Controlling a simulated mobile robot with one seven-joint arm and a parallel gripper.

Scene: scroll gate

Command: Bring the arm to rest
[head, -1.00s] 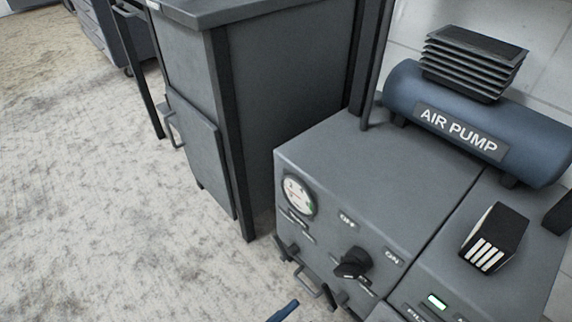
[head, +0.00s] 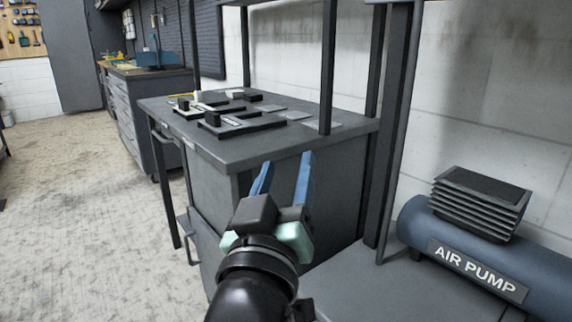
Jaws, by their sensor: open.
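My gripper (head: 284,168) shows in the lower middle of the head view. Its two blue fingers stand apart and point up and away from me, with nothing between them. It is in front of the side of the grey workbench (head: 250,159); whether it touches the bench cannot be told, but no contact shows. My black arm comes up from the bottom edge behind it.
The bench top holds several flat dark plates and blocks (head: 232,124). Dark upright posts (head: 395,130) stand at the bench's right. A blue air pump (head: 480,262) sits at the lower right. Open floor (head: 80,200) lies to the left. Another bench (head: 135,105) stands farther back.

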